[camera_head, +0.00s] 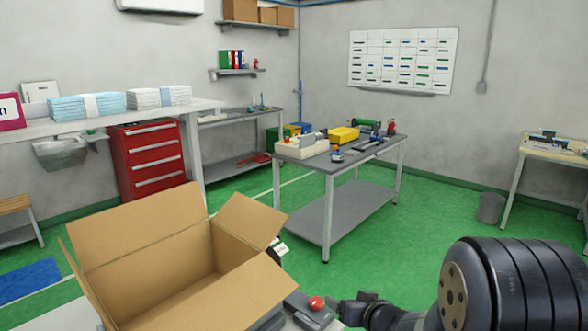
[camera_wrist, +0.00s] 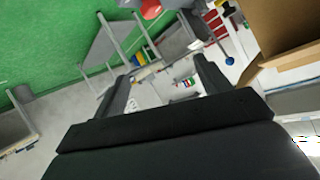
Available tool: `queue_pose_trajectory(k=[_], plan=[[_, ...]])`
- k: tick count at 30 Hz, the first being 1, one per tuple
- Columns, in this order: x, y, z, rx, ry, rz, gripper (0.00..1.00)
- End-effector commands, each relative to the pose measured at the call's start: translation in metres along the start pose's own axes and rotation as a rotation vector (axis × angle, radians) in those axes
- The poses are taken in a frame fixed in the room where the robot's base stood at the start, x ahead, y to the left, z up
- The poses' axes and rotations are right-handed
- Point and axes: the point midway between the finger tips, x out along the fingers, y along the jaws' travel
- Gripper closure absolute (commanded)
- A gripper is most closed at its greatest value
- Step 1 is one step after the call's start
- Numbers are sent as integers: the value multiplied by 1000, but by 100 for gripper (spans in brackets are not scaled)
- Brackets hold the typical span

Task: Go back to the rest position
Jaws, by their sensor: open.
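My gripper (camera_wrist: 160,88) shows in the wrist view with its two dark fingers spread apart and nothing between them. Behind the fingers the wrist view shows a tilted, distant view of the room.
An open, empty-looking cardboard box (camera_head: 165,265) stands at the front left, with a red button (camera_head: 316,303) on a grey unit just right of it. A grey workbench (camera_head: 326,170) with tools stands beyond. Green floor (camera_head: 420,220) lies clear between the bench and my arm.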

Motion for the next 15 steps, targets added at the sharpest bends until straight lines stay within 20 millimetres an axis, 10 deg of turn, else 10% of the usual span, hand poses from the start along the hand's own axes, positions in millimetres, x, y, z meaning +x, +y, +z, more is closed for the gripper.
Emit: queue_pose_trajectory(k=[15], plan=[[18,30,64,28,14,51,28]])
